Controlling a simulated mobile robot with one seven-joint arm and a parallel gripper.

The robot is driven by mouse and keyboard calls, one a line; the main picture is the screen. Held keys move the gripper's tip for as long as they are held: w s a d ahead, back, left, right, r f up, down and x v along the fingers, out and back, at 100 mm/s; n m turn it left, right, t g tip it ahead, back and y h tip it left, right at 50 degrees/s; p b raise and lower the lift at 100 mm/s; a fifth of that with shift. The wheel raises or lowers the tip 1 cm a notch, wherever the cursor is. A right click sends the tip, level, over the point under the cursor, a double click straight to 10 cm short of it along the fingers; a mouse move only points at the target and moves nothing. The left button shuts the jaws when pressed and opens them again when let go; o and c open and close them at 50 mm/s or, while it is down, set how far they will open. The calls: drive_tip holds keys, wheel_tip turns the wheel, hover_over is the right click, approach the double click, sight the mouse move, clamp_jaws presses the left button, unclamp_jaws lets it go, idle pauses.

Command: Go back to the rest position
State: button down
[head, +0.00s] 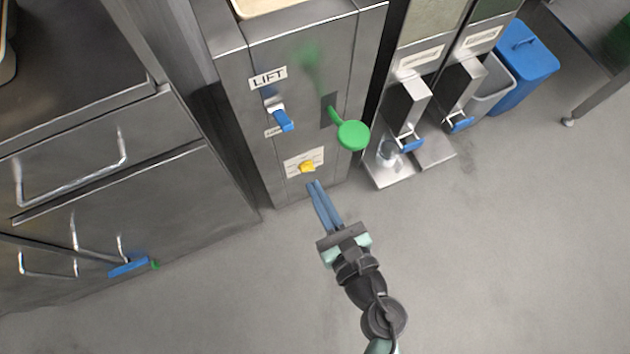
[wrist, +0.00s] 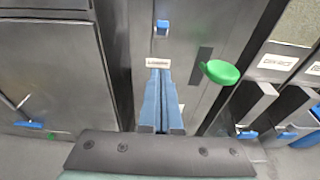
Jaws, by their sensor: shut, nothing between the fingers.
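My gripper (head: 316,184) has long blue fingers, and they are shut with nothing between them. In the head view its tips are just below the yellow knob (head: 307,167) on the front of the steel machine labelled LIFT (head: 240,130). I cannot tell whether the tips touch the panel. In the wrist view my gripper (wrist: 160,75) points at the same panel, and its fingers hide the yellow knob. A blue switch (head: 284,121) sits higher on the panel. A green round knob on a lever (head: 353,135) sticks out to the right of it.
Two dispensers with blue levers (head: 411,146) stand to the right, with a clear cup (head: 387,150) under the nearer one. Beyond them are a grey bin and a blue bin (head: 525,65). A steel drawer cabinet (head: 90,170) stands at left. The floor (head: 500,250) at lower right is clear.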

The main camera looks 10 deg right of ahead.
idle(0.4)
drive_tip(key=w+d+r+m+t+h, duration=0.1)
drive_tip(key=w+r+m+t+h, duration=0.25)
drive_tip(key=r+m, duration=0.6)
drive_tip(key=w+d+r+m+t+h, duration=0.1)
drive_tip(key=w+r+m+t+h, duration=0.3)
drive_tip(key=r, duration=1)
drive_tip(key=w+d+r+m+t+h, duration=0.15)
drive_tip(key=w+r+m, duration=0.35)
drive_tip(key=r+m, duration=0.5)
drive_tip(key=s+a+r+m+t+y, duration=0.1)
drive_tip(key=s+a+r+m+y, duration=0.3)
drive_tip(key=r, duration=0.6)
drive_tip(key=s+a+r+m+t+h, duration=0.1)
drive_tip(key=s+r+m, duration=0.1)
drive_tip(key=r+m, duration=0.6)
drive_tip(key=s+a+r+m+t+y, duration=0.2)
drive_tip(key=s+r+m, duration=0.15)
drive_tip(key=r, duration=0.75)
wheel_tip(320, 180, up, 20)
drive_tip(key=w+p, duration=0.1)
drive_tip(key=p, duration=2.1)
drive_tip(key=shift+w+d+r+m+g+h, duration=0.15)
drive_tip(key=shift+w+r+m+g+h, duration=0.15)
drive_tip(key=shift+w+h, duration=0.1)
drive_tip(key=shift+f, duration=0.1)
